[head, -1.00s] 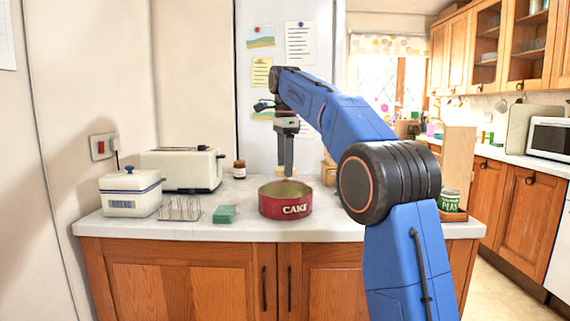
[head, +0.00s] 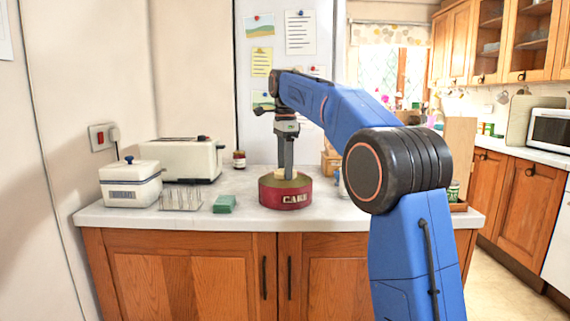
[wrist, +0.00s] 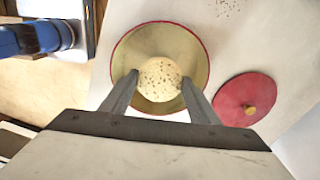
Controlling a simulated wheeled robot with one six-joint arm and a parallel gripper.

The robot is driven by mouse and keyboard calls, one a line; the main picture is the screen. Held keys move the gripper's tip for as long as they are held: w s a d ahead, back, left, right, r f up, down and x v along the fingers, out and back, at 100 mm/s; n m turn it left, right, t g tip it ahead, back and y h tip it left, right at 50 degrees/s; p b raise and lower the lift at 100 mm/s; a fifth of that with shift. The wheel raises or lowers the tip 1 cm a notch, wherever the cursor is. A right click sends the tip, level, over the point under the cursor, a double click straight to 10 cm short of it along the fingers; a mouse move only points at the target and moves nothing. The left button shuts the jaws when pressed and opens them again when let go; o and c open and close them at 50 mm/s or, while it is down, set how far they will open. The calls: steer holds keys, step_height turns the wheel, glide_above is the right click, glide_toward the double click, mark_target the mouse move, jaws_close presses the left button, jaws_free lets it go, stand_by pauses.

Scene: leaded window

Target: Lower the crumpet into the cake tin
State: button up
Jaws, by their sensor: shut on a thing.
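The round red cake tin (head: 285,199) stands open on the white counter; its pale inside and red rim (wrist: 196,40) show in the wrist view. My gripper (head: 286,174) points straight down over it. In the wrist view my gripper (wrist: 158,88) is shut on the pale, speckled crumpet (wrist: 160,77), one finger on each side. The crumpet lies within the tin's outline there, off its middle toward the gripper. In the head view a little of the crumpet (head: 287,175) shows near rim height; I cannot tell whether it touches the tin's floor.
A red lid with a knob (wrist: 237,92) lies beside the tin. The counter in front of the tin is clear.

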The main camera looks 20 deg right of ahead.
steer(key=shift+f, duration=1.2)
steer(key=shift+f, duration=2.5)
stand_by(1.6)
steer(key=o, duration=1.1)
steer(key=shift+o, duration=0.2)
